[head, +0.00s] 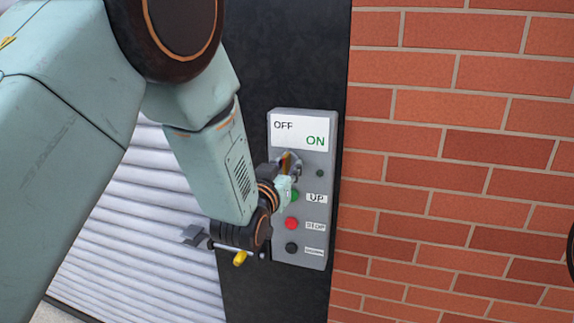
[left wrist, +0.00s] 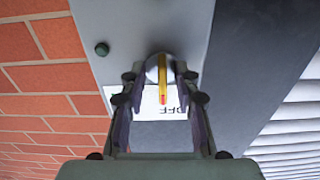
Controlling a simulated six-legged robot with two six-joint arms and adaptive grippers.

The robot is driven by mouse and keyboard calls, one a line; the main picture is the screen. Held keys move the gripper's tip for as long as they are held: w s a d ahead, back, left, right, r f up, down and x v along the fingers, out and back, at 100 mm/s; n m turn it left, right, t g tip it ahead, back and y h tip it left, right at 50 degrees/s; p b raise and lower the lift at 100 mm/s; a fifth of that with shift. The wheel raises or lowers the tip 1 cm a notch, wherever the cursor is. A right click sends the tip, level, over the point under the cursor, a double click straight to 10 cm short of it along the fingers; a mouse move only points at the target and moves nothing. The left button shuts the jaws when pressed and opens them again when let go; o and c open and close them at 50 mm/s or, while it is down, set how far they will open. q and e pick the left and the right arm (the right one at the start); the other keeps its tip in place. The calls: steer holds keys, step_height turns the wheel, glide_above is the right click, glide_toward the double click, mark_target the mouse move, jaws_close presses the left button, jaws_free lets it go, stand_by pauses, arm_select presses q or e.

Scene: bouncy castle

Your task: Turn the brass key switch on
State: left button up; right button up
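A grey control box (head: 305,255) is on a dark post, with a white label (head: 300,134) reading OFF and ON. The brass key switch (head: 287,161) sits just under the label, partly hidden by my left gripper (head: 291,171). In the left wrist view the key (left wrist: 163,82) shows as a yellow bar with a red end, on a round metal base. Its red end lies over the upside-down label, close to the OFF lettering. My left gripper (left wrist: 160,88) has its fingers apart, one on each side of the key, with visible gaps. My right gripper is not in view.
Below the key are a green UP button (head: 294,196), a red STOP button (head: 291,224) and a black button (head: 291,248). A small dark round part (head: 320,173) is right of the key. A brick wall (head: 450,150) is right, a ribbed shutter (head: 140,230) left.

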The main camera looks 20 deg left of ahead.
arm_select(q)
steer(key=shift+w+a, duration=0.1)
steer(key=shift+a, duration=0.15)
steer(key=shift+s+a+r, duration=0.15)
steer(key=shift+s+a, duration=0.1)
steer(key=shift+s, duration=0.25)
steer(key=shift+s+d+r, duration=0.15)
steer(key=shift+c, duration=0.4)
steer(key=shift+d, duration=0.3)
steer(key=shift+c, duration=0.8)
steer(key=shift+d, duration=0.2)
steer(key=shift+c, duration=0.8)
steer(key=shift+w, duration=0.3)
steer(key=shift+c, duration=0.7)
steer(key=shift+w+a+f, duration=0.15)
steer(key=shift+a+f, duration=0.05)
jaws_close()
steer(key=shift+a, duration=0.25)
steer(key=shift+d, duration=0.25)
